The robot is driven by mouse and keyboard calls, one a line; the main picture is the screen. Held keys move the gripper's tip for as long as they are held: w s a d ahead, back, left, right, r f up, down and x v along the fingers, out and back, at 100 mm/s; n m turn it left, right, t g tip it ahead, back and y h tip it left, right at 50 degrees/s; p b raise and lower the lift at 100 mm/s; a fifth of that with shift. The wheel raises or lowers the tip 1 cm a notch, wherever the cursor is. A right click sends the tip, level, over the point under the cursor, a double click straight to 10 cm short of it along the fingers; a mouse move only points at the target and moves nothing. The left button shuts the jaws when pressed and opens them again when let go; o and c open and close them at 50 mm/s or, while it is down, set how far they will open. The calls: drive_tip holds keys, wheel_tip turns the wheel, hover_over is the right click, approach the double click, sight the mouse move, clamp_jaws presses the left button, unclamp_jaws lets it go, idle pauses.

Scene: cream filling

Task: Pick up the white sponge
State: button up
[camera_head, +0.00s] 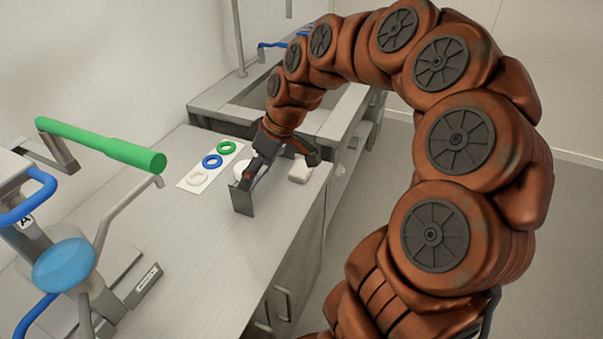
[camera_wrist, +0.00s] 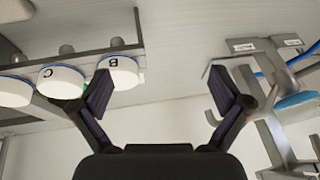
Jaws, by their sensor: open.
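The white sponge (camera_head: 300,172) is a small pale block lying on the counter near its right edge in the head view. My gripper (camera_head: 276,178) is over the counter with its fingers spread wide and nothing between them. The sponge appears close beside the right-hand finger; I cannot tell whether they touch. In the wrist view my gripper (camera_wrist: 158,82) is also open and empty, and I cannot make out the sponge there.
A white plate (camera_head: 187,184) with white, blue and green rings lies left of my gripper. A round white object (camera_head: 240,167) is partly hidden behind a finger. A machine with a green handle (camera_head: 105,146) stands at left. The wrist view shows white lids marked B (camera_wrist: 120,72) and C (camera_wrist: 60,80).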

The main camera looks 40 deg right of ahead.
drive_tip(key=w+d+f+t, duration=0.25)
drive_tip(key=w+d, duration=0.25)
drive_tip(key=d, duration=0.5)
drive_tip(key=b, duration=0.1)
approach(302, 168)
drive_tip(key=w+a, duration=0.1)
drive_tip(key=a, duration=0.1)
drive_tip(key=shift+d+f+t+h, duration=0.1)
drive_tip(key=shift+f+t+h, duration=0.2)
drive_tip(key=shift+f, duration=0.35)
drive_tip(key=shift+p+x, duration=0.35)
drive_tip(key=shift+x, duration=0.7)
drive_tip(key=shift+s+d+f+p+x, duration=0.15)
drive_tip(key=shift+p+x, duration=0.15)
drive_tip(key=shift+x, duration=0.6)
drive_tip(key=shift+s+d+f+p+x, duration=0.15)
drive_tip(key=shift+p+x, duration=0.2)
drive_tip(key=shift+x, duration=0.55)
drive_tip(key=shift+d+p+x, duration=0.15)
drive_tip(key=shift+p+x, duration=0.15)
drive_tip(key=shift+x, duration=0.55)
drive_tip(key=c, duration=0.8)
drive_tip(key=shift+c, duration=0.2)
drive_tip(key=shift+r, duration=0.1)
